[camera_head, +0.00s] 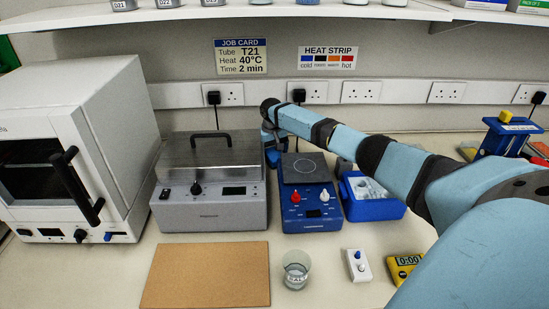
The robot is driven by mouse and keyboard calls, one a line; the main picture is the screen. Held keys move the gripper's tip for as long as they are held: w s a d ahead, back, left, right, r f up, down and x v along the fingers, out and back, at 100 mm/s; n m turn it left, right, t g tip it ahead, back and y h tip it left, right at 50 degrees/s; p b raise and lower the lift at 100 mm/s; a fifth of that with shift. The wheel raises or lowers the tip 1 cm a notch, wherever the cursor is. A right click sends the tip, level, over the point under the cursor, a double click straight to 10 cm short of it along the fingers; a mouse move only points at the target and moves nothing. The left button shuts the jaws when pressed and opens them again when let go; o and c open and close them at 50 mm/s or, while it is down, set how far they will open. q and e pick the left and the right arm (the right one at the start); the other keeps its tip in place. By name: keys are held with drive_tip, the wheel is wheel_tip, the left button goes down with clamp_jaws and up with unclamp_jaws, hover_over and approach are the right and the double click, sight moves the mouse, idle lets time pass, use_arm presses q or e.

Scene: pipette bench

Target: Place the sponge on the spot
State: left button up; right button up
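My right arm comes in from the right and reaches across to the back of the bench. Its wrist bends down at the far end, and my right gripper (271,150) is low behind the gap between the grey lidded bath and the blue hotplate. Its fingertips are mostly hidden, so I cannot tell whether it is open or holds anything. I cannot make out a sponge, nor a spot clearly marked for it. My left gripper is not in view.
The grey lidded bath (210,212) stands right of a white oven (100,110). A brown board (207,275), a salt beaker (296,270), a small white switch box (358,265) and a yellow timer (403,267) lie in front. A blue box (375,208) stands right of the hotplate.

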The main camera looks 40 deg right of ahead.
drive_tip(key=c, duration=1)
drive_tip(key=shift+r, duration=0.15)
